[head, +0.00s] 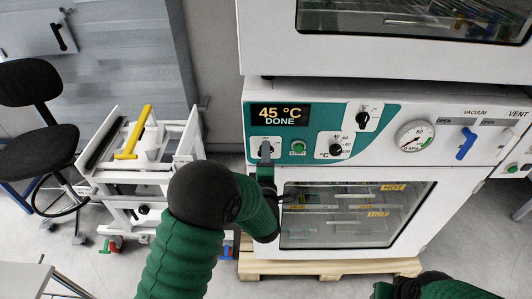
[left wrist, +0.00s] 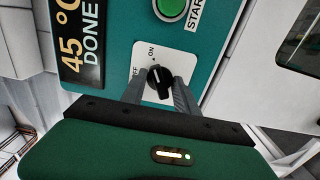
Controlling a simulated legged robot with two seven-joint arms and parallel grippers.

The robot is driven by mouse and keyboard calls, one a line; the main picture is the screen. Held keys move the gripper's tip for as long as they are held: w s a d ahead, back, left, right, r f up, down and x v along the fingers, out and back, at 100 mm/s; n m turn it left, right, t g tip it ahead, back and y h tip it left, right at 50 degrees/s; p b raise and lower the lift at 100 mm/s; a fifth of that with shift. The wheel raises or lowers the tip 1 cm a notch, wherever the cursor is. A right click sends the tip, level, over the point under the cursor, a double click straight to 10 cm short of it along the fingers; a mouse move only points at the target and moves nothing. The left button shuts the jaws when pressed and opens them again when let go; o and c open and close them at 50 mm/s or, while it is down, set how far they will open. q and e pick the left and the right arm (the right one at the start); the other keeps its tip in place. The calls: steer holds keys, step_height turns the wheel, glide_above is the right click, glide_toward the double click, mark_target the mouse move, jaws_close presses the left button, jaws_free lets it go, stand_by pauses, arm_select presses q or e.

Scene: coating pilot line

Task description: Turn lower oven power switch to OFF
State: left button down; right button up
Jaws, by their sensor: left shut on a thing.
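The lower oven (head: 410,222) shows a teal control panel with a display (head: 279,115) reading 45 °C DONE. Its power switch is a small black knob (left wrist: 158,80) on a white plate (left wrist: 145,62) marked ON and OFF, clear in the left wrist view. My left gripper (left wrist: 160,88) is shut on this knob, one finger on each side. In the head view my left gripper (head: 265,152) covers most of the switch at the panel's lower left. The knob's exact pointing direction is hard to tell. Only part of my right arm shows at the bottom right.
A green START button (left wrist: 172,8) sits beside the switch plate. Other knobs (head: 335,148), a gauge (head: 415,138) and a blue vacuum lever (head: 467,143) are farther right. The oven door window carries HOT labels. A white cart (head: 150,165) and black stool (head: 45,125) stand left.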

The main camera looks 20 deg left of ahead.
arm_select(q)
steer(key=shift+f, duration=0.25)
steer(key=n+b, duration=0.6)
steer(key=shift+s, duration=0.1)
stand_by(0.4)
steer(key=shift+f+b, duration=0.1)
steer(key=shift+b, duration=0.2)
steer(key=n+b, duration=0.5)
steer(key=b, duration=0.1)
steer(key=shift+f+b, duration=0.2)
steer(key=shift+b, duration=0.2)
steer(key=c, duration=1)
jaws_free()
steer(key=shift+r+n, duration=0.25)
steer(key=shift+n, duration=0.05)
steer(key=shift+c, duration=0.2)
steer(key=shift+o, duration=0.9)
steer(key=shift+r, duration=0.15)
